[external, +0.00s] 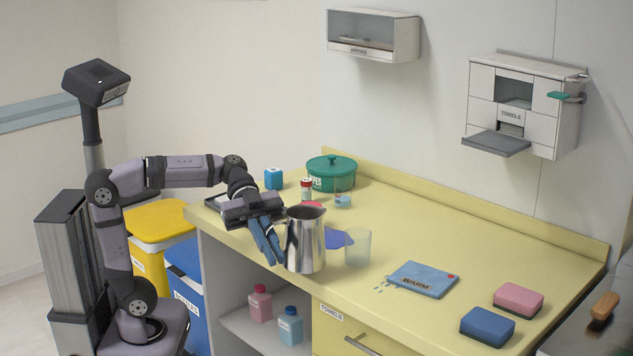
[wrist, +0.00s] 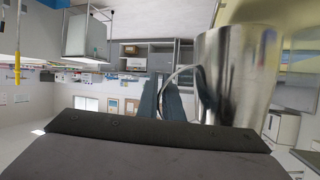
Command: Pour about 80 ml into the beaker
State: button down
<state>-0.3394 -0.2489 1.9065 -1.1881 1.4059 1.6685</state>
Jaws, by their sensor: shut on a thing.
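A shiny metal jug (external: 305,240) stands out upright near the counter's front edge in the external view. It also fills the right of the wrist view (wrist: 240,75). My gripper (external: 266,240) is shut on the jug's handle, with its blue fingers (wrist: 168,100) left of the jug body. A translucent, empty-looking beaker (external: 357,248) stands upright just right of the jug, apart from it. A clear glass (external: 343,193) with a little bluish liquid stands farther back. The jug's contents are hidden, and I cannot tell whether its base touches the counter.
A blue flat object (external: 340,238) lies behind the jug and beaker. A blue WARM pad (external: 423,279) with droplets beside it lies to the right, then blue (external: 487,326) and pink (external: 518,300) sponges. A green lidded pot (external: 331,174) stands behind. The counter's right back is clear.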

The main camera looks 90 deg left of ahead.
jog(key=shift+s+d+f, duration=0.2)
jog(key=shift+s+f, duration=0.35)
jog(key=shift+f, duration=0.15)
jog(key=shift+r, duration=0.1)
